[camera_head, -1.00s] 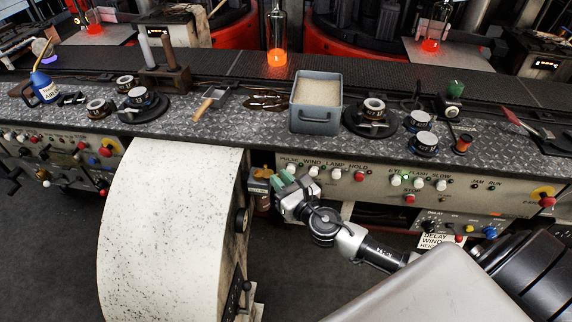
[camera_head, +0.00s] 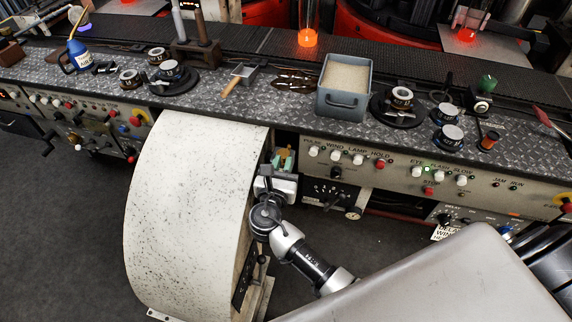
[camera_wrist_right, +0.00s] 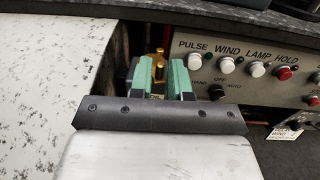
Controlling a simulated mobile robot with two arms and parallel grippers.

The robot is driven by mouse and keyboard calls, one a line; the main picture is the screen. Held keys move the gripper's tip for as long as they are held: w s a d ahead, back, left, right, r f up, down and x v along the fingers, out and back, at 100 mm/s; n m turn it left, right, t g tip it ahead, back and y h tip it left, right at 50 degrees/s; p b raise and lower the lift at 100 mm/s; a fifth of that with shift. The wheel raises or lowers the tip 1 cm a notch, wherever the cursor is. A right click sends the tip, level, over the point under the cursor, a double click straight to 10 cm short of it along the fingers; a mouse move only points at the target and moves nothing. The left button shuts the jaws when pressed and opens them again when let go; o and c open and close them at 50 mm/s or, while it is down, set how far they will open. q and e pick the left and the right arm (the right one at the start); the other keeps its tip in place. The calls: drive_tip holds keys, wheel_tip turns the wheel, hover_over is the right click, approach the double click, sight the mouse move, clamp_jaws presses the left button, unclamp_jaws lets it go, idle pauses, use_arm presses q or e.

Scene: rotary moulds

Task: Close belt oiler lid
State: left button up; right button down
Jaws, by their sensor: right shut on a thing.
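The belt oiler (camera_wrist_right: 159,80) is a small unit with brass-coloured parts and a partly covered label, beside the big white drum-shaped cover (camera_head: 190,210). In the wrist view it shows between and beyond the green fingertips of my right gripper (camera_wrist_right: 162,80). In the head view my right gripper (camera_head: 283,160) is beneath the bench edge, between the white cover and the button panel, and hides most of the oiler. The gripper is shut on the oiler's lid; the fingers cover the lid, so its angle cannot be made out. My left gripper is not in view.
The button panel (camera_head: 400,172) is close to the right of my gripper, with a gauge panel (camera_head: 335,192) below. The bench (camera_head: 270,108) above carries a grey bin (camera_head: 344,92), a blue oil can (camera_head: 78,56) and several dark round moulds. Dark floor lies in front.

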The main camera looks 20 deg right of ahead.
drive_tip(key=shift+w, duration=0.1)
idle(0.5)
drive_tip(key=c, duration=1.2)
unclamp_jaws()
drive_tip(key=shift+d, duration=0.1)
drive_tip(key=shift+s+a+f, duration=0.1)
drive_tip(key=shift+s+a, duration=0.25)
drive_tip(key=b+v, duration=0.1)
drive_tip(key=v, duration=0.8)
drive_tip(key=shift+s+a, duration=0.25)
drive_tip(key=shift+a, duration=0.05)
drive_tip(key=shift+c, duration=0.2)
